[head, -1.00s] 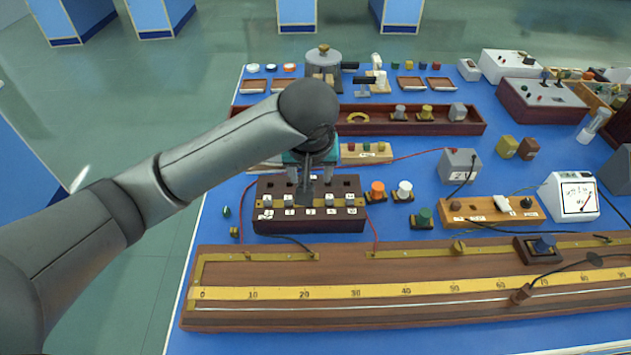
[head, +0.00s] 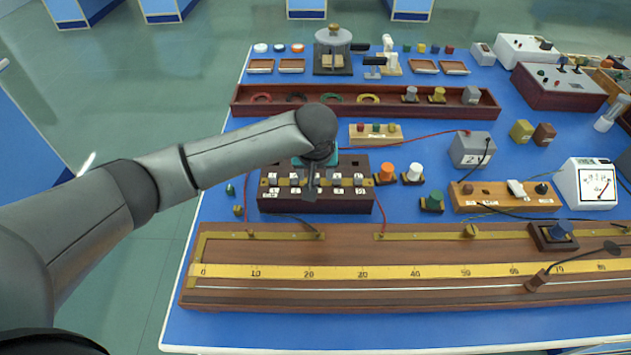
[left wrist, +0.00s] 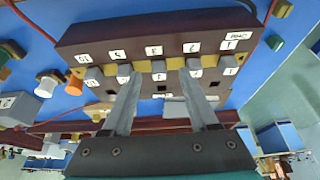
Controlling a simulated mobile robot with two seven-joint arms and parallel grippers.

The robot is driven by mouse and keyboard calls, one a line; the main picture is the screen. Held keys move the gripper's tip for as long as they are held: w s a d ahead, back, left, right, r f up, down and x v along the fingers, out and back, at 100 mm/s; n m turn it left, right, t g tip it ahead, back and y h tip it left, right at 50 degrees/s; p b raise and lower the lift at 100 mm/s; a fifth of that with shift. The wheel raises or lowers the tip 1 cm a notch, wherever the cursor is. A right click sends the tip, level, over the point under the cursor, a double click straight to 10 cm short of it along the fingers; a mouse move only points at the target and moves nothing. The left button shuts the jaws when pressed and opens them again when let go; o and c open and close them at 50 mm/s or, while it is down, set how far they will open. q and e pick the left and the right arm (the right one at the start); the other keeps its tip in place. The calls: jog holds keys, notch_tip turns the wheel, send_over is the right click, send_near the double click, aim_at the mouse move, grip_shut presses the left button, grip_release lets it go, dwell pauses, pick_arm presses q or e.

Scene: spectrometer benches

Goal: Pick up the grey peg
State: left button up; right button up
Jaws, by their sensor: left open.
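A dark red plug box (head: 318,203) with a brass strip and numbered white labels stands behind the long scale board. A row of several small grey pegs (head: 358,180) sits along the strip; the task does not single one out. My left gripper (head: 312,181) is over the box and hides part of the row. In the left wrist view my left gripper (left wrist: 160,76) is open. Its two fingers reach down to the strip, with one grey peg (left wrist: 158,68) showing in the gap between them. I cannot tell whether the fingers touch any peg. My right gripper is out of view.
The long wooden scale board (head: 420,297) lies in front of the box. Orange (head: 387,172), white (head: 415,172) and green (head: 434,200) knobs stand to the right. A dark red tray (head: 455,112) lies behind. Thin cables run near the box.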

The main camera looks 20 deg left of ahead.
pick_arm(q)
jog(key=shift+x, duration=0.8)
jog(key=shift+c, duration=0.2)
grip_shut()
